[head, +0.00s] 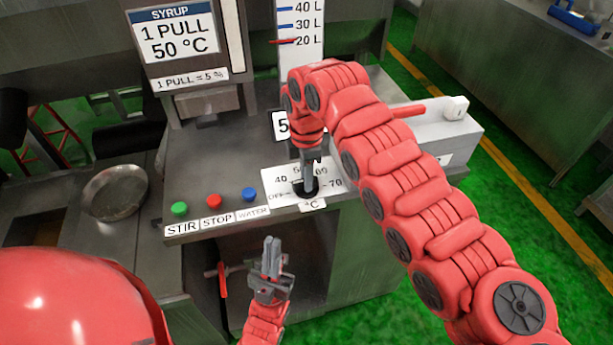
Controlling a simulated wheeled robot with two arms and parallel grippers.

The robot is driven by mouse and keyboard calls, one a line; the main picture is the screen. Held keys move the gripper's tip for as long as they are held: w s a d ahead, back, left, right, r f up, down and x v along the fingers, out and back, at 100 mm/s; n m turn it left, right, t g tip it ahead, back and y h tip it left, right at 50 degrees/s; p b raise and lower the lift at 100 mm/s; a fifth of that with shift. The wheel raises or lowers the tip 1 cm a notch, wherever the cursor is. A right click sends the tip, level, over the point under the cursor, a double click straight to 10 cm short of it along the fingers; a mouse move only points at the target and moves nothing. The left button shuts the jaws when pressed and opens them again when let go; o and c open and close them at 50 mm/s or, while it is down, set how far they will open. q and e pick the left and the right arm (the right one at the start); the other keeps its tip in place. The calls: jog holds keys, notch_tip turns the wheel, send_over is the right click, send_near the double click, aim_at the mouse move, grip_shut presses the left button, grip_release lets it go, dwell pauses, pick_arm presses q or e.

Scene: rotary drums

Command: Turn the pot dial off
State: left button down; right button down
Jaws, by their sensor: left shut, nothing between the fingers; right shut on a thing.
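The pot dial is a dark round knob (307,191) at the front edge of the metal counter. A white scale plate (283,184) around it reads OFF, 40, 50, 60, 70 and °C. My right gripper (308,184) reaches down from above and is shut on the dial. The gripper and wrist hide most of the dial, so I cannot tell where it points. My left gripper (270,245) is below and in front of the counter edge, pointing up, shut and empty, apart from the dial.
Green (179,208), red (214,201) and blue (249,194) buttons sit left of the dial. A syrup dispenser (190,50) stands behind. A red handle (222,278) is below the counter. A metal bowl (115,192) is at left.

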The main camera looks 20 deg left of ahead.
jog(key=c, duration=0.8)
grip_release()
jog(key=shift+o, duration=0.2)
notch_tip(320, 180, up, 8)
jog(key=shift+a+r+b, duration=0.1)
jog(key=shift+r+b, duration=0.1)
jog(key=shift+b, duration=0.1)
notch_tip(320, 180, up, 9)
jog(key=p, duration=0.7)
jog(key=shift+p, duration=0.3)
